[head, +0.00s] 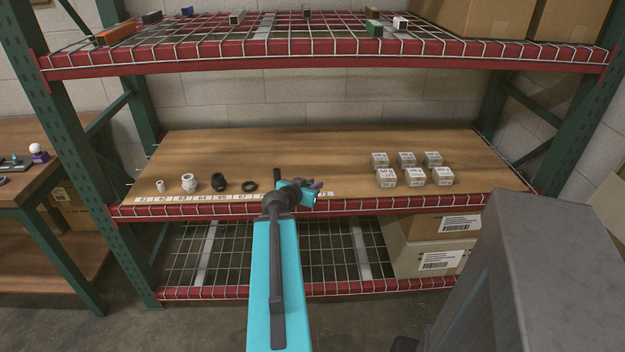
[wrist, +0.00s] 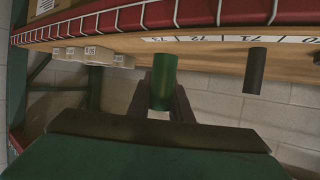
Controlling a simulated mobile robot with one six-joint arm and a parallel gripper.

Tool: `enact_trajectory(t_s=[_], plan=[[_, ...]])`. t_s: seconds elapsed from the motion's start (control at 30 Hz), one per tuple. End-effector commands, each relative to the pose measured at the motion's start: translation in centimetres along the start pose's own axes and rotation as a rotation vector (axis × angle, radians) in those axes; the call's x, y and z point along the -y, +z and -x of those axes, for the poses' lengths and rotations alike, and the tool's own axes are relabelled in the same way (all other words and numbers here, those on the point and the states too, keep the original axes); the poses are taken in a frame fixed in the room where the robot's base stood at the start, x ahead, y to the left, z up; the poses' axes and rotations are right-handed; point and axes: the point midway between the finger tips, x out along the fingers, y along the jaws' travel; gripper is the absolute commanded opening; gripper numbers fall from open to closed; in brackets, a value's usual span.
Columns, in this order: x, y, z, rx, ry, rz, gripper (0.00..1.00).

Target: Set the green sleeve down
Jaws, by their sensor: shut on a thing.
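The green sleeve (wrist: 163,82) is an upright tube between the two fingers of my gripper (wrist: 162,100) in the wrist view. My gripper is shut on it. In the head view my gripper (head: 312,190) is over the front of the wooden shelf (head: 340,160), at the right end of the numbered label strip (head: 215,197). The sleeve cannot be made out clearly there. In the wrist view, which is upside down, the sleeve is close to the strip (wrist: 215,39) near labels 72 and 73. I cannot tell whether it touches the shelf.
A dark cylinder (wrist: 255,70) stands beside the sleeve near label 71. A white tube (head: 160,186), white fitting (head: 189,183), black fitting (head: 218,182) and black ring (head: 250,186) stand left of my gripper. Several small labelled boxes (head: 414,177) are to the right. The shelf's back is clear.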

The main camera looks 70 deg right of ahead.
Motion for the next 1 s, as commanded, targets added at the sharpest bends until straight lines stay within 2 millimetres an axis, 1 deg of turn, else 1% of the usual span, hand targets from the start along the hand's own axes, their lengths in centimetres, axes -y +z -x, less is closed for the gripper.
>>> enact_trajectory(t_s=[0.13, 0.47, 0.5, 0.67, 1.0], plan=[[0.6, 0.1, -1.2, -0.001, 0.001, -0.001, 0.0], [1.3, -0.5, -2.6, -0.001, 0.001, -0.001, 0.0], [1.5, -1.0, -2.7, 0.0, 0.001, 0.001, 0.0], [2.0, -1.3, -3.6, 0.001, 0.002, 0.0, 0.0], [3.4, -2.1, -6.2, 0.001, 0.002, 0.0, 0.0]])
